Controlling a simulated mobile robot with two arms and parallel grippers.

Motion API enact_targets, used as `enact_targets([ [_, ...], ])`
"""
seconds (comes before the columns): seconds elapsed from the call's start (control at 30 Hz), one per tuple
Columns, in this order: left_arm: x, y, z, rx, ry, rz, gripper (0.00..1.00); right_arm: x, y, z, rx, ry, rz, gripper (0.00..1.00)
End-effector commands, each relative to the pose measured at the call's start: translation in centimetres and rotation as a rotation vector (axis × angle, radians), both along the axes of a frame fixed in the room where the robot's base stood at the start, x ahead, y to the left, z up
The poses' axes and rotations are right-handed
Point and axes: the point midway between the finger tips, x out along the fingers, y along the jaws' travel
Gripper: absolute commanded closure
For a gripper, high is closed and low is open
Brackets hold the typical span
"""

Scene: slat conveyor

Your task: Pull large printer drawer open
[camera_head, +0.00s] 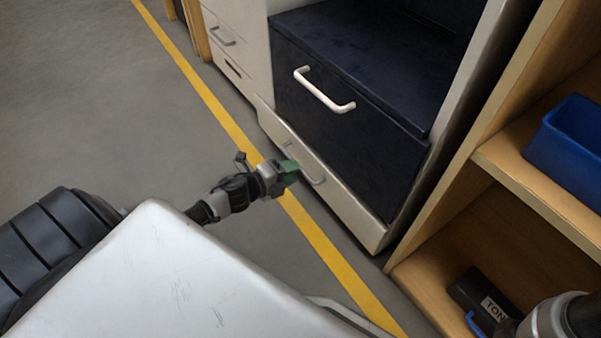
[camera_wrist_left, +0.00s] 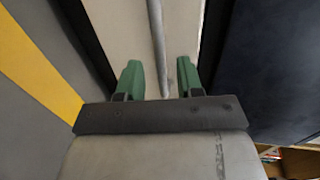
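The printer has a low pale drawer front (camera_head: 349,205) with a grey bar handle (camera_head: 311,177). Above it is a larger dark front (camera_head: 345,135) with a white bar handle (camera_head: 324,92). My left gripper (camera_head: 291,170) is at the low handle and partly hides it. In the left wrist view the green fingers of my left gripper (camera_wrist_left: 158,72) are apart. The grey handle bar (camera_wrist_left: 156,40) runs between them, with a gap on either side. My right gripper is not in view; only part of my right arm shows at the bottom right.
A wooden shelf (camera_head: 536,200) stands to the right, holding a blue bin (camera_head: 568,150) and a dark box with white lettering (camera_head: 485,295). Another pale unit with drawers (camera_head: 235,45) stands at the back left. A yellow line (camera_head: 205,92) crosses the clear grey floor.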

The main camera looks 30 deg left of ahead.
Motion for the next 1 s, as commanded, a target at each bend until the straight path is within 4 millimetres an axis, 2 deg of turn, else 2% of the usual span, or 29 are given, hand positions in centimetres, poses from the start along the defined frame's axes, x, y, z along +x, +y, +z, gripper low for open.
enact_targets([
  [0.03,0.9,-0.3,-0.5,0.003,-0.003,-0.001,0.63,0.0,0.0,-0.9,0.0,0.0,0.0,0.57],
  [0.2,2.5,-0.9,-0.7,0.003,-0.001,0.0,0.63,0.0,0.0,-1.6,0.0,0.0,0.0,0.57],
  [0.57,3.0,-1.2,-0.6,0.001,0.0,0.001,0.63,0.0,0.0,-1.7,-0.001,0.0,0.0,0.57],
  [0.83,3.0,-1.2,-0.7,0.001,0.0,0.001,1.0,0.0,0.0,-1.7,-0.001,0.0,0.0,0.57],
  [1.0,3.0,-1.2,-0.7,0.001,0.0,0.001,1.0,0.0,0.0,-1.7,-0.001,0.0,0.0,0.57],
])
